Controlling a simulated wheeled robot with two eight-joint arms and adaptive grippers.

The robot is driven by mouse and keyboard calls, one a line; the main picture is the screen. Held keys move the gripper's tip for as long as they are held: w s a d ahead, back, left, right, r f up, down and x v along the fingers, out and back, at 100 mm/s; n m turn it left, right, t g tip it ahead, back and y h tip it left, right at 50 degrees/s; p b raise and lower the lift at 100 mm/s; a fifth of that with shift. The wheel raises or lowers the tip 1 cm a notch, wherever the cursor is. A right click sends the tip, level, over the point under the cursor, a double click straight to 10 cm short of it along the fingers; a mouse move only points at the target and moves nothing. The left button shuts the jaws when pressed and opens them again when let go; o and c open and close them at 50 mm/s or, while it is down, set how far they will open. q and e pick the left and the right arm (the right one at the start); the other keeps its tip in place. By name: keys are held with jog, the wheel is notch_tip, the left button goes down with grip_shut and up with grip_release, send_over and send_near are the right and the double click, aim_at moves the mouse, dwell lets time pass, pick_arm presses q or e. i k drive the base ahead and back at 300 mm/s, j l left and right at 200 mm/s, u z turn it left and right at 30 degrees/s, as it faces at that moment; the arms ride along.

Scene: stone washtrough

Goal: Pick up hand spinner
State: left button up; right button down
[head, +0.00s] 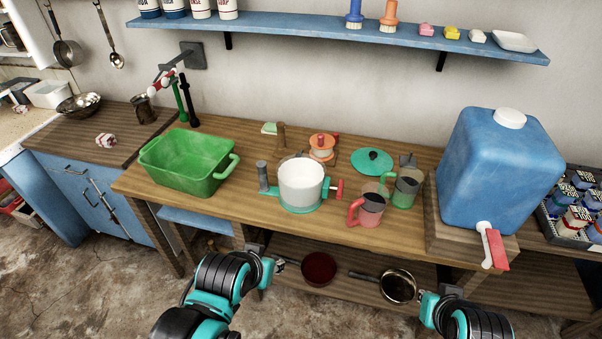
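A white drum with a teal base, a grey upright grip on its left and a red handle on its right stands mid-table; it looks like the hand spinner (301,187). An orange round piece with a red knob (322,142) stands just behind it, and I cannot tell whether it belongs to it. My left gripper (268,268) is in front of the table's front edge, below and left of the spinner, apart from it. My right gripper (430,297) is further right, also low and in front of the table. Neither visibly holds anything; the finger openings are unclear.
A green tub (188,160) stands left of the spinner. A teal lid (372,162), a pink-handled mug (366,210) and a green-handled mug (405,187) stand right. A blue water container (497,170) is further right. Pans (398,286) sit on the lower shelf.

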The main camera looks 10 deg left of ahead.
aim_at(303, 184)
jog(key=u, duration=1.35)
jog(key=i+j+z, duration=0.4)
jog(key=i, duration=0.2)
jog(key=i+j+z, duration=0.4)
jog(key=i+j, duration=0.15)
jog(key=i, duration=0.1)
